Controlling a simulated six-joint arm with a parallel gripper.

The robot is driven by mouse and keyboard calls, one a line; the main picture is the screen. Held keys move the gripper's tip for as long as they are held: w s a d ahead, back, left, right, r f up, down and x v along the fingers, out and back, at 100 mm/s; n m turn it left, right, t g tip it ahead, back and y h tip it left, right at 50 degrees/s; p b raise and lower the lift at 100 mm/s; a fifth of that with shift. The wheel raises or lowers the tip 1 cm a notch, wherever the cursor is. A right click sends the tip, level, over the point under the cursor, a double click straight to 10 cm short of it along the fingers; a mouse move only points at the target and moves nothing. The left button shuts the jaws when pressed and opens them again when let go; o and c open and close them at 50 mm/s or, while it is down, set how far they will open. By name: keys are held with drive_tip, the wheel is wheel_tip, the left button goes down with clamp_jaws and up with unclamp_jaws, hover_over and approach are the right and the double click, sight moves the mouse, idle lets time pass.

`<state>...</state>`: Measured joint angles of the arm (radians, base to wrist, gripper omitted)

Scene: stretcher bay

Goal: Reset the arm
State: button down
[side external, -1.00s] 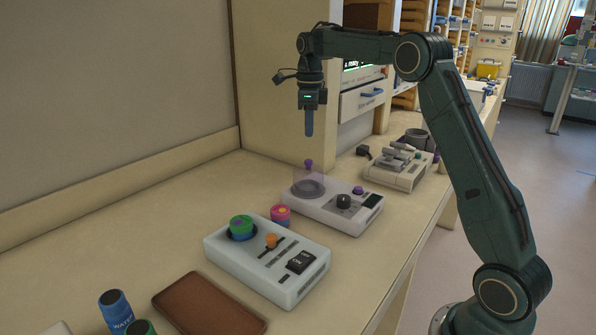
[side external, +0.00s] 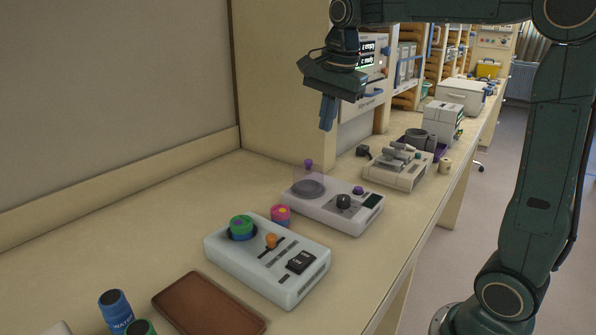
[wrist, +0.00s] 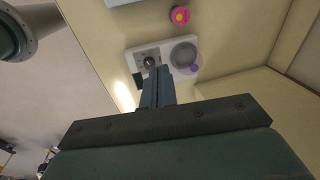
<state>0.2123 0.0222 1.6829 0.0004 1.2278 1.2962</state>
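My gripper (side external: 327,112) hangs at the end of my arm, high above the bench, tilted. Its two blue-grey fingers lie together with nothing visible between them. In the wrist view the fingers (wrist: 158,88) also show as one closed pair, in front of a white device with a round dish and a dark knob. That device (side external: 327,218) stands on the bench well below the gripper, apart from it.
A beige instrument (side external: 398,170) stands behind. Walls bound the bench at left and back.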

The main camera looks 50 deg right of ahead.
drive_tip(key=s+a+f+n+t, duration=0.1)
drive_tip(key=s+a+f+n, duration=0.2)
drive_tip(key=s+n, duration=0.5)
drive_tip(key=s+a+f+n+t, duration=0.2)
drive_tip(key=s+a+f+n, duration=0.2)
drive_tip(key=s+n, duration=0.5)
drive_tip(key=s+a, duration=0.1)
drive_tip(key=s, duration=0.2)
drive_tip(key=shift+s+a+f, duration=0.15)
drive_tip(key=shift+s, duration=0.1)
